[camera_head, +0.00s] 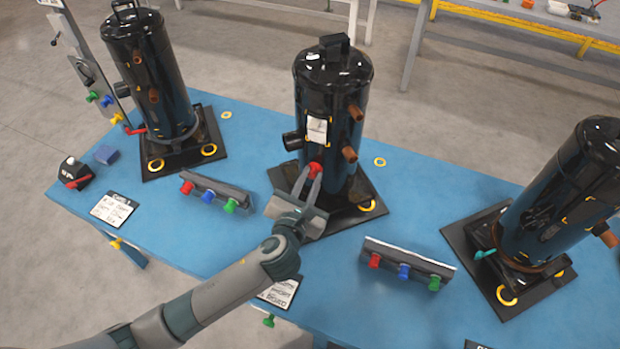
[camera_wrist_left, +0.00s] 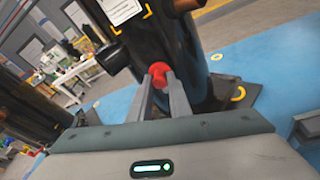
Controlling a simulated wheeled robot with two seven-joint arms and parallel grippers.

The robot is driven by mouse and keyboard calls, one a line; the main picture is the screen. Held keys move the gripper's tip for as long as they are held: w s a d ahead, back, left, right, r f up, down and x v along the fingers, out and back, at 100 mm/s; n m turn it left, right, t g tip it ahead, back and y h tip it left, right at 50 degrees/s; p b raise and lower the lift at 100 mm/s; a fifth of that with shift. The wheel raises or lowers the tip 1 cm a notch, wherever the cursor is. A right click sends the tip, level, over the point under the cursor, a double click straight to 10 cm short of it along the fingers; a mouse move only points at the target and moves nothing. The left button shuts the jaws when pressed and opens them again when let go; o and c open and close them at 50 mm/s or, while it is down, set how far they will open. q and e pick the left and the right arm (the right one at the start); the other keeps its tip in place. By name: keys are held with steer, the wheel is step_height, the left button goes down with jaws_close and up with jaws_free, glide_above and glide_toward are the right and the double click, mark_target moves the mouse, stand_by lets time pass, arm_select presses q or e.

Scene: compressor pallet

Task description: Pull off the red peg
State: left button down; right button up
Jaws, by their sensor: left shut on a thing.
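The red peg (camera_head: 315,169) sits low on the front of the middle black compressor (camera_head: 333,100). My left gripper (camera_head: 310,174) reaches up to it, and its two fingers are shut on the peg. In the left wrist view the red peg (camera_wrist_left: 158,70) shows between the tips of my left gripper (camera_wrist_left: 160,78), against the dark compressor body (camera_wrist_left: 135,50). The peg's inner end is hidden, so I cannot tell whether it is still seated. My right gripper is in neither view.
Other compressors stand at left (camera_head: 150,75) and right (camera_head: 565,190). A black box (camera_head: 73,172) sits at the left edge.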

arm_select(q)
steer(key=shift+s+a, duration=0.1)
steer(key=shift+s, duration=0.1)
stand_by(0.3)
steer(key=shift+s+a+p, duration=0.15)
steer(key=shift+s+p, duration=0.15)
steer(key=shift+a+f+p+v, duration=0.15)
steer(key=shift+p+v, duration=0.2)
steer(key=shift+v, duration=0.45)
steer(key=shift+a+f+p+v, duration=0.15)
steer(key=shift+p+v, duration=0.15)
steer(key=shift+v, duration=0.5)
steer(key=shift+a+f+p+v, duration=0.1)
steer(key=shift+f+p+v, duration=0.2)
steer(key=shift+v, duration=0.5)
steer(key=shift+r, duration=0.1)
